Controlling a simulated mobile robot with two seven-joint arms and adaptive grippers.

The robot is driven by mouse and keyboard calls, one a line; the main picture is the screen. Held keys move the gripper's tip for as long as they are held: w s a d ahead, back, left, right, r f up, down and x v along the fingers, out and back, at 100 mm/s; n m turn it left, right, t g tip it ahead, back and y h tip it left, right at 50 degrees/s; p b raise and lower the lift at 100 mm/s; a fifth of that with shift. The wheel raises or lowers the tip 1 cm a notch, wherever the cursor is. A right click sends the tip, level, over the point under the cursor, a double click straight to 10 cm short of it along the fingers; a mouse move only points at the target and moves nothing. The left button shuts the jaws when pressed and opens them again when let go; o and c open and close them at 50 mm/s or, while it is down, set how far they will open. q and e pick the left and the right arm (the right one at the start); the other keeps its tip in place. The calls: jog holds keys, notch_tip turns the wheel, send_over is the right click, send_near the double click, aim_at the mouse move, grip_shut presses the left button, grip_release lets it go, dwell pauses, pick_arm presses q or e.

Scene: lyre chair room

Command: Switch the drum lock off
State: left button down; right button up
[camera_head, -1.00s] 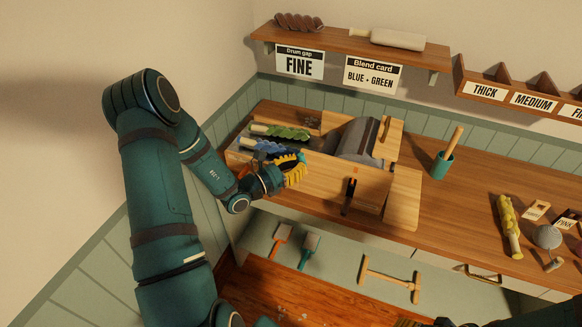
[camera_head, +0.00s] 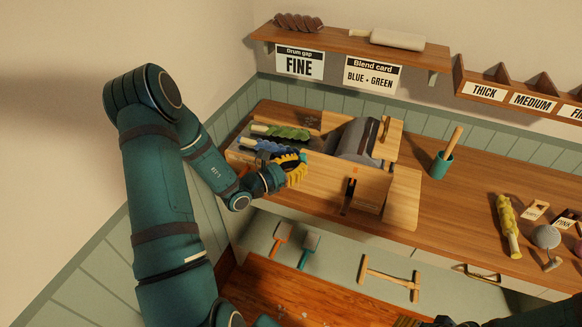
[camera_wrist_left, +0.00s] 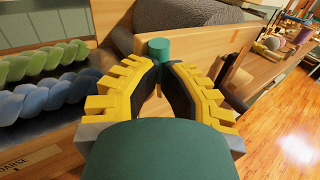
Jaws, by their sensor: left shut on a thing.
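The wooden drum carder (camera_head: 325,178) stands on the bench with a grey drum (camera_head: 357,138) at its right part. My left gripper (camera_head: 292,170) is at the carder's front left side. In the left wrist view its yellow fingers (camera_wrist_left: 160,75) are closed around a small upright teal-topped knob (camera_wrist_left: 158,48) beside the wooden side wall. Which part of the knob touches the fingers is partly hidden. I cannot tell for sure that this knob is the drum lock. A dark lever (camera_head: 348,197) with an orange mark sits on the front panel. My right gripper (camera_head: 408,321) barely shows at the bottom edge.
Green (camera_head: 280,132) and blue (camera_head: 268,147) fibre rolls lie in the carder's left tray. A yellow-green roll (camera_head: 508,225) lies further right. The bench between them is clear.

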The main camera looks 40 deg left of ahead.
pick_arm(q)
jog(key=shift+w+d+r+m+g+y, duration=0.15)
jog(key=shift+d+m+g+y, duration=0.4)
jog(key=shift+m, duration=0.55)
pick_arm(e)
jog(key=shift+w+r, duration=0.1)
jog(key=shift+r, duration=0.15)
dwell(2.3)
